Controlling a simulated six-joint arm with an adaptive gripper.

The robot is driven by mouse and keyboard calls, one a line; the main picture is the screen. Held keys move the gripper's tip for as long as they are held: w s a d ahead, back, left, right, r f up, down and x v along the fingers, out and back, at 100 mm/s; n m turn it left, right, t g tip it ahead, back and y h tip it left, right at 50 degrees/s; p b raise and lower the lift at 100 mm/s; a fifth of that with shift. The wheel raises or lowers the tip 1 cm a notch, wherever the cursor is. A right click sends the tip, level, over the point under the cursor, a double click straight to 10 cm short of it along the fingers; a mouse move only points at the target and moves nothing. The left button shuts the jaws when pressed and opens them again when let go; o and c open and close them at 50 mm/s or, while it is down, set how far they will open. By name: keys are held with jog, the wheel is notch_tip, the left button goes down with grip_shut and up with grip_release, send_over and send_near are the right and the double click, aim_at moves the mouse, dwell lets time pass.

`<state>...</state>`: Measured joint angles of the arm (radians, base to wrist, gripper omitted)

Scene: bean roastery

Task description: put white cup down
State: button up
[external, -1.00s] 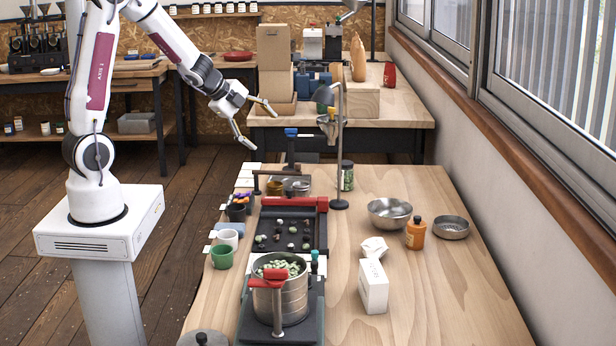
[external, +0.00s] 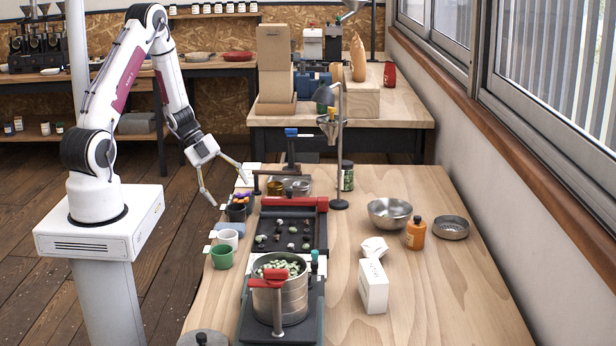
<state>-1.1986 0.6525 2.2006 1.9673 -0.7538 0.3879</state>
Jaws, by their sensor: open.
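The white cup (external: 228,238) stands upright near the left edge of the wooden table, just behind the green cup (external: 222,257). My gripper (external: 230,192) is open and empty, with its fingers spread wide. It is behind the white cup, near the table's left edge, close to a dark cup holding purple and orange items (external: 237,211). One finger reaches toward the table and the other hangs lower on the left. The gripper and the white cup are clearly apart.
A black tray (external: 262,243) with dark and pale pieces lies right of the cups. A steel pot of green beans (external: 280,298) stands in front. A lamp-like stand (external: 340,150) rises behind. The table's right middle has bare wood around a white box (external: 373,286).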

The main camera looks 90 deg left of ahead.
jog(key=s+d+f+h, duration=0.2)
jog(key=s+d+f, duration=0.1)
jog(key=s, duration=0.1)
jog(key=n+t+h, duration=0.4)
jog(key=h, duration=0.2)
send_near(220, 234)
jog(key=w+f, duration=0.1)
jog(key=f, duration=0.1)
jog(key=shift+w+d+r+n+t+h, duration=0.15)
jog(key=shift+d+n+t+h, duration=0.2)
jog(key=shift+d+t, duration=0.2)
jog(key=shift+w+d+r+n+t+h, duration=0.15)
jog(key=shift+d+n+t+h, duration=0.1)
jog(key=shift+d+n+t, duration=0.3)
jog(key=shift+d, duration=0.2)
jog(key=shift+x, duration=1.2)
jog(key=shift+x, duration=2.6)
